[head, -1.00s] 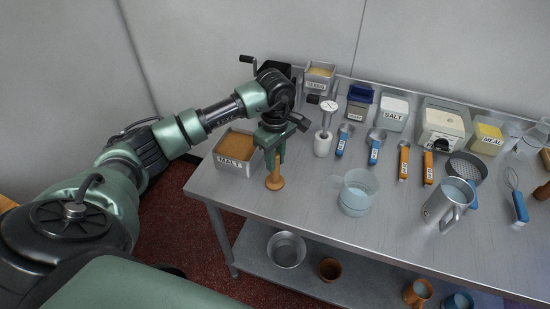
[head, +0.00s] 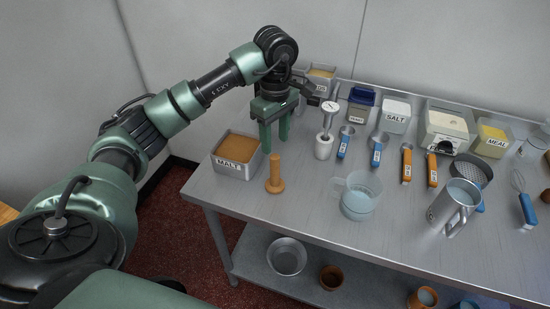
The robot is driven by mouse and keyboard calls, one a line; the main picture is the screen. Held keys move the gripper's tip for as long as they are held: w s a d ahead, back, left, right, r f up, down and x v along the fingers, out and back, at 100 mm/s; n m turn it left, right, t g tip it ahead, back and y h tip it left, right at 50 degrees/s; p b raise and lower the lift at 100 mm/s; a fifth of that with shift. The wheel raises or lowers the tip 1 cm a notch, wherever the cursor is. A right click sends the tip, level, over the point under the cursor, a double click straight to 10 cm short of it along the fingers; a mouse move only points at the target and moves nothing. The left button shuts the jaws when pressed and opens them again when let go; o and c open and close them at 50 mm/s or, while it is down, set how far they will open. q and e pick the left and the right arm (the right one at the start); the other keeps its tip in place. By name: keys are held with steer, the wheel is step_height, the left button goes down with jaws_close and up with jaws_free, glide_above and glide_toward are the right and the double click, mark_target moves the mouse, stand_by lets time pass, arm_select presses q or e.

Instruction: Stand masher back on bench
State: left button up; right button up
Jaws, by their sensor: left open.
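The wooden masher (head: 275,174) stands upright on the steel bench (head: 310,205), its wide end down, near the bench's left front part. It is just right of the malt bin (head: 233,170). My left gripper (head: 275,147) is open and empty. Its two green fingers point down, above and behind the masher's top, and look clear of it. My right gripper is not in view.
A white holder with a dial thermometer (head: 323,147) stands to the right. A clear measuring jug (head: 358,199) and a metal jug (head: 454,207) stand further right. Scoops with blue and orange handles lie behind them. The front left of the bench is clear.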

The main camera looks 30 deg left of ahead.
arm_select(q)
steer(key=shift+r, duration=1.85)
